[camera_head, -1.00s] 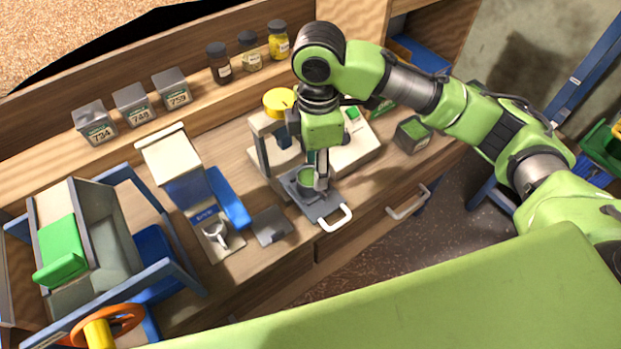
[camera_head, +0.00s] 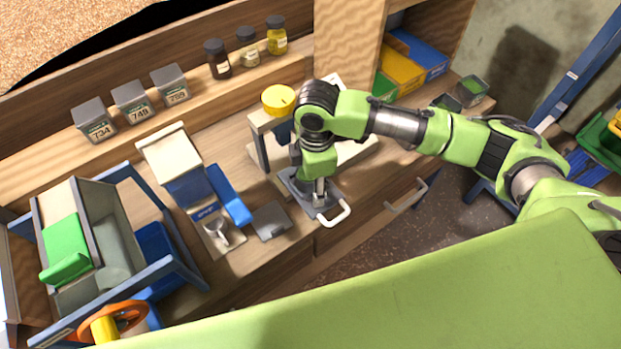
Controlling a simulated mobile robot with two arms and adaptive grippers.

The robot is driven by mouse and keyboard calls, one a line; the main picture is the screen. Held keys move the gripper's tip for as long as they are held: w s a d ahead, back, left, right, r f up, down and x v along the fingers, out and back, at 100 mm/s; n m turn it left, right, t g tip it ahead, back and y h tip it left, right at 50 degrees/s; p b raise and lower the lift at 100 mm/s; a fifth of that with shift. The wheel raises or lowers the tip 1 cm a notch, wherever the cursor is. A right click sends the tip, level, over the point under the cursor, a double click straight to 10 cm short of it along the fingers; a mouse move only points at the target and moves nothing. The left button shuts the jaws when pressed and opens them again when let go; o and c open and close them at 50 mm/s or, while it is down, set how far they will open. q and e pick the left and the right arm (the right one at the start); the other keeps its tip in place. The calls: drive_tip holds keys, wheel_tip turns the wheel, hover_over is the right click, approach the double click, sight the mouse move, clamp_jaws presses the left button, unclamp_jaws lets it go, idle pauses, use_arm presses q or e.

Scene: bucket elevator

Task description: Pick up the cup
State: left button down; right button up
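My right gripper (camera_head: 319,196) points down over a dark grey tray (camera_head: 299,195) with a white handle (camera_head: 336,216), near the counter's front edge. The green-topped cup seen there earlier is now hidden behind the gripper and wrist. The fingertips are small and partly covered, so I cannot tell whether they are open, shut or touching the cup. A small white cup-like vessel (camera_head: 217,232) stands under the blue and white dispenser (camera_head: 190,188), left of my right gripper. My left gripper is not in view.
A yellow-topped device (camera_head: 278,99) stands just behind my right wrist. A flat grey plate (camera_head: 270,221) lies left of the tray. Jars (camera_head: 248,52) and numbered tins (camera_head: 131,102) line the back shelf. A drawer handle (camera_head: 408,194) sticks out at the front right.

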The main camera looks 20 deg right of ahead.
clamp_jaws()
idle(0.3)
